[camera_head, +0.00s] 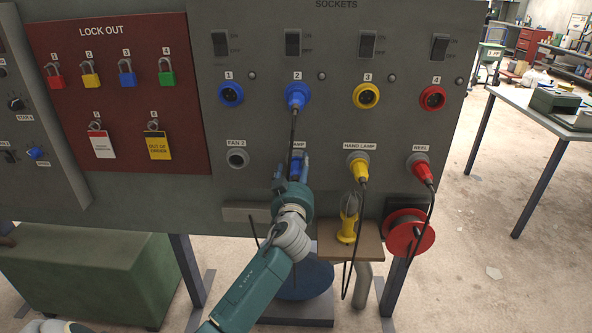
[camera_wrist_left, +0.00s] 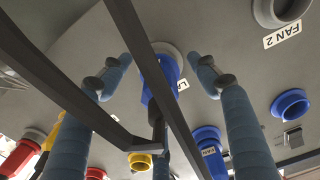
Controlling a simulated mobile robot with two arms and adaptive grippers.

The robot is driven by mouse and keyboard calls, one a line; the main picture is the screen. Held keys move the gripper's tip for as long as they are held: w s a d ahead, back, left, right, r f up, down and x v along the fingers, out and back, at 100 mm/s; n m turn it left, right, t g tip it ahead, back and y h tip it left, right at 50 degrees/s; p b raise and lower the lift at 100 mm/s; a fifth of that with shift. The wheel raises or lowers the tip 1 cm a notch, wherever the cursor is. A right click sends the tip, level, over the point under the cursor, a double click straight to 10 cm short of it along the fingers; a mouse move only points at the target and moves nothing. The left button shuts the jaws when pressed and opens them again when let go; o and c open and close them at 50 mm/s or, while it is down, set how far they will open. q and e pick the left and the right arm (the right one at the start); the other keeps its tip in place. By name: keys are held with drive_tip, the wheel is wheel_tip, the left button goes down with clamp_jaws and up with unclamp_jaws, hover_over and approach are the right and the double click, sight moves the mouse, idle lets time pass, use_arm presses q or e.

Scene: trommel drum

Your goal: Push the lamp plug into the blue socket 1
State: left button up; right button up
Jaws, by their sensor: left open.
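The lamp plug (camera_head: 296,165) is blue and sits in the lower-row holder under a partly hidden label; it also shows in the left wrist view (camera_wrist_left: 166,68). My left gripper (camera_head: 292,163) is open in front of it, one finger on either side. In the left wrist view the fingers (camera_wrist_left: 160,60) stand apart from the plug, with gaps on both sides. The blue socket 1 (camera_head: 230,94) is empty, up and left of the gripper, and also shows in the left wrist view (camera_wrist_left: 290,105). My right gripper is not in view.
Blue socket 2 (camera_head: 297,85) holds another blue plug, its black cable hanging towards my gripper. Yellow socket 3 (camera_head: 366,95) and red socket 4 (camera_head: 432,97) are empty. The hand lamp plug (camera_head: 357,170) and reel plug (camera_head: 423,172) sit to the right. Fan 2 holder (camera_head: 237,158) is empty.

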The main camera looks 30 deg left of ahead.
sight(296, 178)
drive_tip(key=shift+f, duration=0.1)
use_arm(q)
drive_tip(key=shift+f, duration=0.1)
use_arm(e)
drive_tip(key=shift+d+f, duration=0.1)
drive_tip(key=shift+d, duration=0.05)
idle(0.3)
use_arm(q)
clamp_jaws()
drive_tip(key=shift+v, duration=2.45)
drive_tip(key=shift+s+d, duration=0.35)
drive_tip(key=shift+s, duration=0.1)
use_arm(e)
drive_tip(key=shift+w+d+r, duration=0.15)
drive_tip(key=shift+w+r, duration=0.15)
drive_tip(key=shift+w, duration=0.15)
